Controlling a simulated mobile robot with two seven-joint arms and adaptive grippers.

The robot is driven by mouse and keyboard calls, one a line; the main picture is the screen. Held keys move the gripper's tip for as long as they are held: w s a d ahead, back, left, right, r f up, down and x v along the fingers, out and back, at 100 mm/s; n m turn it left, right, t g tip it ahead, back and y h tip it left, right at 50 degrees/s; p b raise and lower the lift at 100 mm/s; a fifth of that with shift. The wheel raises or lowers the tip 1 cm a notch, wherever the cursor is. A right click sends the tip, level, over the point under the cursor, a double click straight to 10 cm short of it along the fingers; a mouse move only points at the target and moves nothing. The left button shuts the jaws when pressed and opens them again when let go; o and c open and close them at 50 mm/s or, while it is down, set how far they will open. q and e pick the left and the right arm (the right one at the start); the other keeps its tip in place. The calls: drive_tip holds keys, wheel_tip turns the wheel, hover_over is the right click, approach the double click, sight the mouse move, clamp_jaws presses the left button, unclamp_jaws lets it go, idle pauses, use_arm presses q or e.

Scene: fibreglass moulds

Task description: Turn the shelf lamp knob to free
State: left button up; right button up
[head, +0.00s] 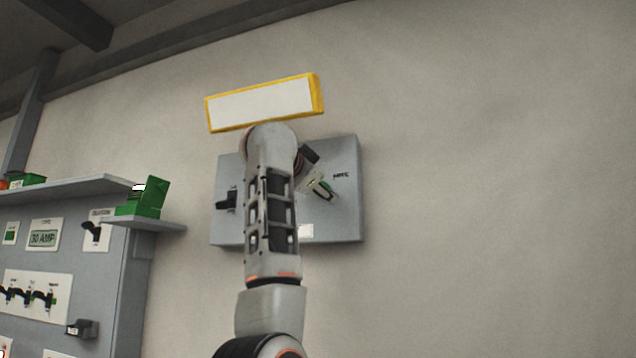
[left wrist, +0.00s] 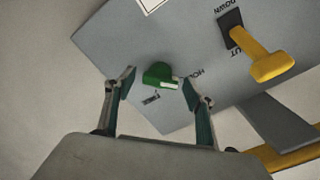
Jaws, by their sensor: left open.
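The shelf lamp knob (left wrist: 158,73) is green with a pale mark on its lower right side. It sits on a grey panel (left wrist: 110,45), near a small label below it and the partly hidden HOLD label (left wrist: 190,75) to its right. My left gripper (left wrist: 159,80) is open, with one finger on each side of the knob; I cannot tell whether either finger touches it. In the head view my left arm covers the middle of the grey panel (head: 345,215), and the gripper (head: 313,173) shows only partly at its right. My right gripper is not in view.
A yellow lever (left wrist: 268,60) sticks out of the same panel. A yellow-framed lamp (head: 262,103) is on the wall above the panel. At left, a grey cabinet (head: 120,280) carries switches, and a green block (head: 145,198) stands on its shelf. The wall at right is clear.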

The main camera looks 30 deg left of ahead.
use_arm(q)
drive_tip(key=shift+w, duration=0.1)
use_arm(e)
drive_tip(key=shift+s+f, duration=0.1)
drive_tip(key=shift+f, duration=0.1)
use_arm(q)
drive_tip(key=c, duration=1.1)
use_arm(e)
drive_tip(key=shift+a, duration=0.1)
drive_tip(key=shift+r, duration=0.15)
use_arm(q)
drive_tip(key=m+b, duration=0.1)
drive_tip(key=m, duration=1.6)
drive_tip(key=shift+f+m, duration=0.15)
drive_tip(key=shift+m, duration=0.25)
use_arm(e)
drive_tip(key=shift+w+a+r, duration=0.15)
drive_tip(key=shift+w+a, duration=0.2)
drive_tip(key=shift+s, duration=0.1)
